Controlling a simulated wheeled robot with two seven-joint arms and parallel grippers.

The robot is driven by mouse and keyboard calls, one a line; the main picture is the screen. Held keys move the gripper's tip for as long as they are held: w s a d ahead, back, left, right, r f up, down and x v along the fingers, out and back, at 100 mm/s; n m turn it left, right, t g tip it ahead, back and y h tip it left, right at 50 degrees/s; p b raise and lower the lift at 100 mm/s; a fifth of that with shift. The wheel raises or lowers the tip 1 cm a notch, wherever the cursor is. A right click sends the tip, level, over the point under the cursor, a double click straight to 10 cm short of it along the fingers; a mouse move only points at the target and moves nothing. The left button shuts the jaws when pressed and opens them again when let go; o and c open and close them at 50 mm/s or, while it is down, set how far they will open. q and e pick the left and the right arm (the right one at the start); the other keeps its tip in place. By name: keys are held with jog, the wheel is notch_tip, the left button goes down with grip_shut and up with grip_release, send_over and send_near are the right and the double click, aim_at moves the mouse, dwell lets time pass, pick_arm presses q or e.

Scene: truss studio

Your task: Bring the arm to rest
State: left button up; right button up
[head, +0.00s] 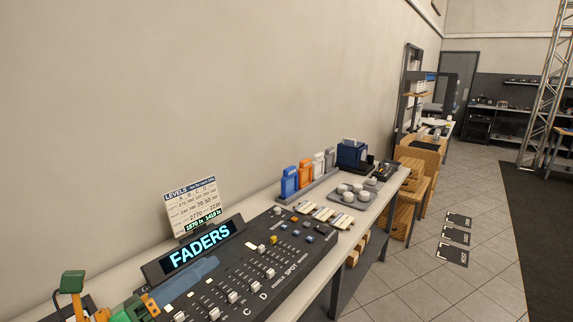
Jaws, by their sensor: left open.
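My left gripper (128,310) shows at the bottom left edge of the head view, partly cut off by the frame. It is open, and I see nothing held between its fingers. It is at the near left end of the fader console (285,262), close to the lit FADERS display (201,246). How far it is above the console I cannot tell. My right gripper is not in view.
A levels card (193,204) stands behind the display. Further along the bench are upright coloured holders (305,174), a grey tray with cups (352,201) and a dark blue box (352,154).

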pick_arm(q)
jog(key=s+a+f+n+t+y, duration=0.1)
jog(key=a+f+n+y, duration=0.6)
jog(key=n, duration=0.7)
jog(key=s+a+f+n+t+y, duration=0.1)
jog(key=a+f+n+y, duration=0.4)
jog(key=n+y, duration=0.65)
jog(key=s+d+f+n+g+h, duration=0.2)
jog(key=s+d+f+n+g, duration=0.15)
jog(key=s+f, duration=0.3)
jog(key=s+d+f+n+g+h, duration=0.2)
jog(key=s+d+f+n+g, duration=0.1)
jog(key=s+f+g, duration=0.4)
jog(key=s+d+f+n+g+h, duration=0.25)
jog(key=s+f, duration=0.25)
jog(key=f, duration=0.3)
jog(key=s+f+g+b, duration=0.25)
jog(key=f+b, duration=0.75)
jog(key=f, duration=1.7)
jog(key=s+a+f+b, duration=0.2)
jog(key=s+f+b, duration=0.3)
jog(key=s+f, duration=0.6)
notch_tip(320, 180, down, 2)
jog(key=shift+s+f+y, duration=0.2)
jog(key=shift+s+y, duration=0.15)
jog(key=shift+y, duration=0.05)
